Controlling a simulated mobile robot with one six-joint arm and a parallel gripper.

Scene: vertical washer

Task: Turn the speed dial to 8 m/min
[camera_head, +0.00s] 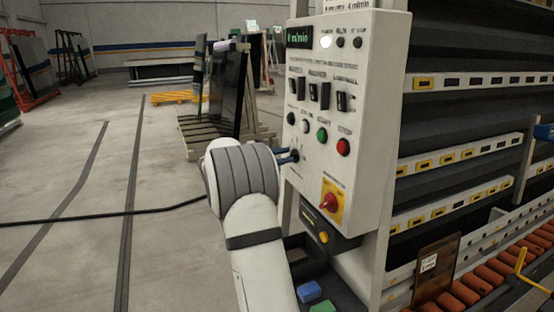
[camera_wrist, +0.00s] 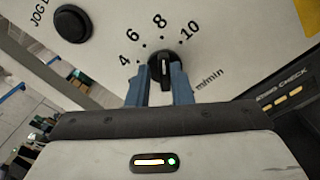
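The speed dial (camera_wrist: 165,72) is a black knob on the pale panel, with 4, 6, 8, 10 and m/min printed around it. Its raised grip stands close to upright in the wrist view, with its top end toward the 8. My gripper (camera_wrist: 164,98) has one blue finger on each side of the grip. Dark gaps show beside the grip, so the fingers look open around it; contact is hard to judge. In the head view my gripper (camera_head: 290,157) reaches the panel's lower left. The green display (camera_head: 299,37) shows a digit, perhaps 8, before m/min.
The control panel (camera_head: 365,90) carries switches, a green button (camera_head: 322,134), a red button (camera_head: 343,147) and a red rotary switch on yellow (camera_head: 331,203). A black jog button (camera_wrist: 73,23) is left of the dial. Open floor lies left.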

